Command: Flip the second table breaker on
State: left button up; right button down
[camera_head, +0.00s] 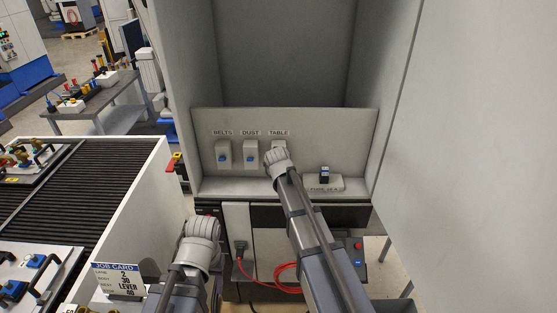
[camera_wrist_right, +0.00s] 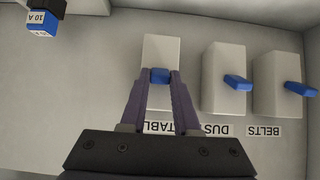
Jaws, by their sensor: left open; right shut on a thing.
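The TABLE breaker shows in the right wrist view as a pale box (camera_wrist_right: 162,50) with a blue lever (camera_wrist_right: 160,75), seen upside down above its label. My right gripper (camera_wrist_right: 160,78) has its two purple fingers shut on that lever. In the head view my right wrist (camera_head: 278,158) covers most of the TABLE breaker, under the TABLE label (camera_head: 278,133). Only one breaker labelled TABLE is in view. My left gripper (camera_head: 200,232) is low in front of the cabinet, apart from the breakers; it is open, its fingers largely hidden.
The DUST breaker (camera_head: 251,152) and BELTS breaker (camera_head: 223,152) stand to the left of TABLE in the head view. A fuse block (camera_head: 324,183) sits on the ledge at right. Cabinet side walls flank the panel. A red cable (camera_head: 285,268) hangs below.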

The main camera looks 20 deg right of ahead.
jog(key=c, duration=0.6)
grip_release()
jog(key=shift+c, duration=0.2)
jog(key=s+a+r+p, duration=0.1)
jog(key=s+a, duration=0.1)
jog(key=s, duration=0.5)
jog(key=s+a+r+p, duration=0.2)
jog(key=s, duration=0.6)
jog(key=shift+s+a, duration=0.2)
jog(key=shift+w, duration=0.1)
